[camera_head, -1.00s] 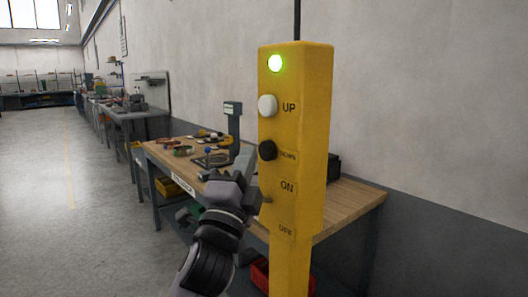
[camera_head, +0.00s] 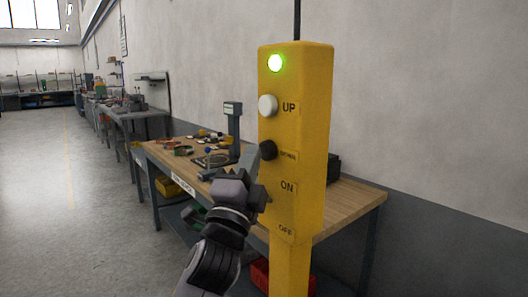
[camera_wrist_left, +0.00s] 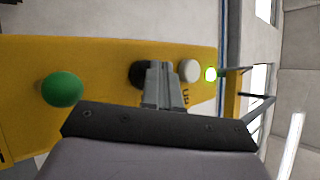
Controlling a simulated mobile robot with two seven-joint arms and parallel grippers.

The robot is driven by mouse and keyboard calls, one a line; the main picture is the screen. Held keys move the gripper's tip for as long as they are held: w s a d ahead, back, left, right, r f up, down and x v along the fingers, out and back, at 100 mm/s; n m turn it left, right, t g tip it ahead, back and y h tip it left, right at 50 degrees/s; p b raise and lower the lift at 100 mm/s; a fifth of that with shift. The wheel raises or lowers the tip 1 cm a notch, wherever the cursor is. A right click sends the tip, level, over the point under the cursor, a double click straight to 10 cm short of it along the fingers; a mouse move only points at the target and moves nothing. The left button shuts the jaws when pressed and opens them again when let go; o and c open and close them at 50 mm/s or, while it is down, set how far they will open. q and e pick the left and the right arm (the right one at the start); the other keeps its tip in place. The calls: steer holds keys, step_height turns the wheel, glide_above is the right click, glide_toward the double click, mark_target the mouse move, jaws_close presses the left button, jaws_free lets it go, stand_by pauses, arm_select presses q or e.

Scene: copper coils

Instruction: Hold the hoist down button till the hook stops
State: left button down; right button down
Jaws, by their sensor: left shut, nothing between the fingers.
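The yellow hoist pendant (camera_head: 310,140) hangs upright in the head view, with a lit green lamp (camera_head: 275,63) at its top. Below it are a white UP button (camera_head: 267,105) and a black DOWN button (camera_head: 267,150). My left gripper (camera_head: 252,158) is shut and empty, its fingertips at the DOWN button's left side. In the left wrist view the shut fingers (camera_wrist_left: 158,78) overlap the black button (camera_wrist_left: 138,73); I cannot tell whether it is pressed in. A green button (camera_wrist_left: 62,89) shows there too. The hook and my right gripper are out of view.
A wooden workbench (camera_head: 345,205) with tools and small parts stands behind the pendant. A red bin (camera_head: 260,274) is under it. A pale wall (camera_head: 430,90) is on the right. The floor (camera_head: 70,200) at left is clear.

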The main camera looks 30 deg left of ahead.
arm_select(q)
steer(key=shift+w+d, duration=0.2)
steer(key=shift+w, duration=0.2)
stand_by(1.9)
steer(key=shift+s+a, duration=0.1)
stand_by(2.6)
steer(key=shift+s+a, duration=0.3)
steer(key=shift+s, duration=0.45)
steer(key=shift+s+a+p, duration=0.25)
steer(key=shift+s+a, duration=0.05)
steer(key=shift+s, duration=0.45)
steer(key=shift+s+a+p, duration=0.3)
steer(key=shift+s+a, duration=0.05)
steer(key=shift+s, duration=0.45)
steer(key=shift+s+a+p, duration=0.25)
steer(key=shift+s+a, duration=0.05)
steer(key=shift+s, duration=0.45)
